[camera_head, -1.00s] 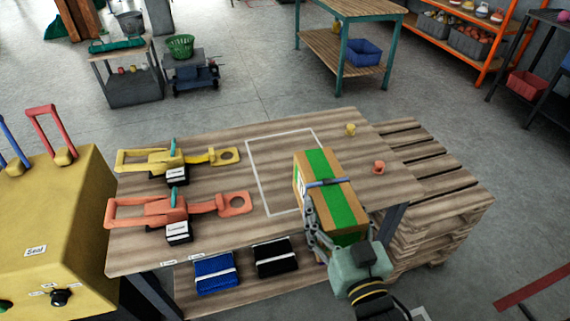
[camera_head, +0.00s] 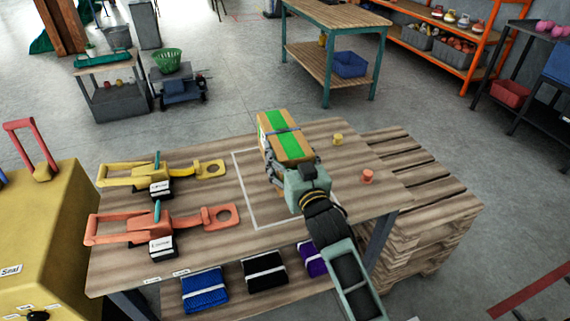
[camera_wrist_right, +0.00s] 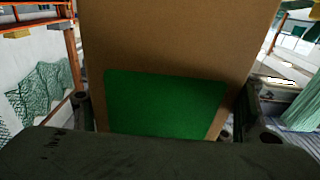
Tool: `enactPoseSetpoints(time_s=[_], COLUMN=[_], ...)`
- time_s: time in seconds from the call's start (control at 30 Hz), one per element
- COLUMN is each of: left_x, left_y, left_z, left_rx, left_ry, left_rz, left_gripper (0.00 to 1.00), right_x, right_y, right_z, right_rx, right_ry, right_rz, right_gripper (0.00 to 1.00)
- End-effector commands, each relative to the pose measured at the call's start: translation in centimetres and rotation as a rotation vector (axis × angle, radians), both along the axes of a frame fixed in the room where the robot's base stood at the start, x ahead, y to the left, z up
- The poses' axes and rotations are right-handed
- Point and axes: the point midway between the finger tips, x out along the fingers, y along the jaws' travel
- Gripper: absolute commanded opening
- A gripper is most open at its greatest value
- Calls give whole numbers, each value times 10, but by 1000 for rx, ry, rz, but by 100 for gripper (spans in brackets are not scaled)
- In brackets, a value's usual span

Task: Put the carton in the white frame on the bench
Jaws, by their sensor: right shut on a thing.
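The carton (camera_head: 287,136) is a brown box with a green band, at the far side of the bench in the head view. My right gripper (camera_head: 284,165) is shut on it. In the right wrist view the carton (camera_wrist_right: 170,45) fills the space between the fingers. The white frame (camera_head: 245,190) is an outline on the wooden bench (camera_head: 200,255). The carton and my right arm cover part of the frame. The carton appears over the frame's far part; whether it touches the bench I cannot tell. My left gripper is not in view.
Yellow (camera_head: 160,178) and orange (camera_head: 160,225) tools lie on the bench left of the frame. A yellow cup (camera_head: 338,139) and an orange cup (camera_head: 367,176) stand to its right. Folded packs (camera_head: 265,270) lie on the shelf below. Pallets (camera_head: 430,215) adjoin the bench's right.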

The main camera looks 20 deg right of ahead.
Motion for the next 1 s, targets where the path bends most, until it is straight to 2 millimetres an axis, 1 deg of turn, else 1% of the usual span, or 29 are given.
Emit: enactPoseSetpoints(time_s=[0.03, 0.1, 0.2, 0.3, 0.4, 0.6, 0.7, 1.0], left_x=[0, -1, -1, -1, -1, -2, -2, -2], left_y=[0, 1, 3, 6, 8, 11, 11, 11], left_z=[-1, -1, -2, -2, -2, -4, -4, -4], left_rx=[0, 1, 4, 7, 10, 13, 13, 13], left_ry=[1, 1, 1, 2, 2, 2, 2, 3], left_rz=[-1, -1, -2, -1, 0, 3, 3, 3], left_gripper=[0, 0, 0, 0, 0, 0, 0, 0], right_x=[11, 23, 35, 42, 44, 44, 44, 44], right_y=[-1, -2, -3, -4, -4, -4, -4, -4], right_z=[-2, -9, -16, -21, -25, -53, -60, -63], right_rx=[-1, 0, 1, 0, 0, 1, 2, 1], right_ry=[-9, -10, -11, -10, -10, -7, -10, -11], right_rz=[0, 1, 1, 1, 1, 0, 1, 2], right_gripper=[9, 9, 9, 9, 9, 9, 9, 9])
